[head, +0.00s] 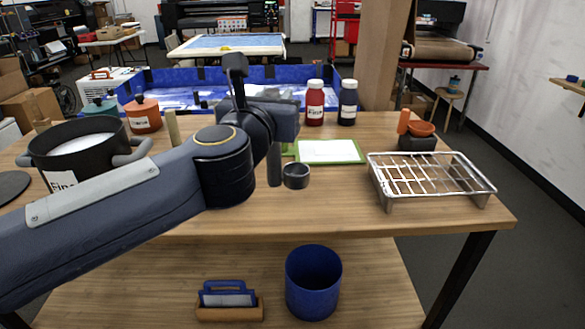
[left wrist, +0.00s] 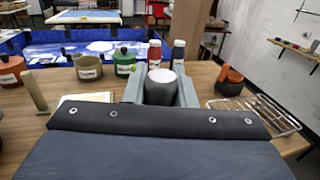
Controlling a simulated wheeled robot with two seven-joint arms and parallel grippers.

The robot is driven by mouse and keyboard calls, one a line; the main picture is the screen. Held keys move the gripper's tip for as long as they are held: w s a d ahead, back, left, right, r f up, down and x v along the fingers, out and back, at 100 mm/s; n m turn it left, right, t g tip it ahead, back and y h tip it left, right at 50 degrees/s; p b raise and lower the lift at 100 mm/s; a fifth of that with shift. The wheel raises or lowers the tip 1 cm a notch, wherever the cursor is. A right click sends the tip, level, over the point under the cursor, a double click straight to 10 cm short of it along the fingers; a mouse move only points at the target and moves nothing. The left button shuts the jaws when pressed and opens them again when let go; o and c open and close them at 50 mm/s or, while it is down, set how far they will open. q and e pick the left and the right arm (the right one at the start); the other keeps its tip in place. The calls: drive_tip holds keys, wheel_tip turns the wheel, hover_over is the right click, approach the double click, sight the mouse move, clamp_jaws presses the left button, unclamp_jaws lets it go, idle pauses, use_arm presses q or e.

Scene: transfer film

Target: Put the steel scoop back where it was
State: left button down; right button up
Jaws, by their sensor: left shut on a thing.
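My left gripper (head: 283,168) is above the table's front middle, shut on a small dark steel cup, which looks like the scoop (head: 296,177). In the left wrist view the grey fingers close on both sides of a dark round body (left wrist: 160,92) with a pale top. I cannot tell if the pale top is contents or a shiny inside. The scoop appears upright and its handle is hidden. A large black pot (head: 75,160) with white contents stands at the left, partly behind my left arm. My right gripper is not in view.
A green-edged pad (head: 357,158) lies behind the scoop, with red (head: 315,103) and dark (head: 348,103) bottles beyond. A blue bin (head: 313,285) is on the lower shelf.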

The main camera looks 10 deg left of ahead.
use_arm(q)
drive_tip(key=w+a+f+b, duration=0.3)
drive_tip(key=w+f+b, duration=0.3)
drive_tip(key=w+f, duration=0.5)
drive_tip(key=shift+w+a+f+b, duration=0.25)
drive_tip(key=shift+f+b, duration=0.1)
drive_tip(key=shift+f, duration=0.15)
drive_tip(key=shift+f+b, duration=0.25)
drive_tip(key=shift+b, duration=0.05)
drive_tip(key=c, duration=1.2)
unclamp_jaws()
drive_tip(key=shift+r, duration=0.1)
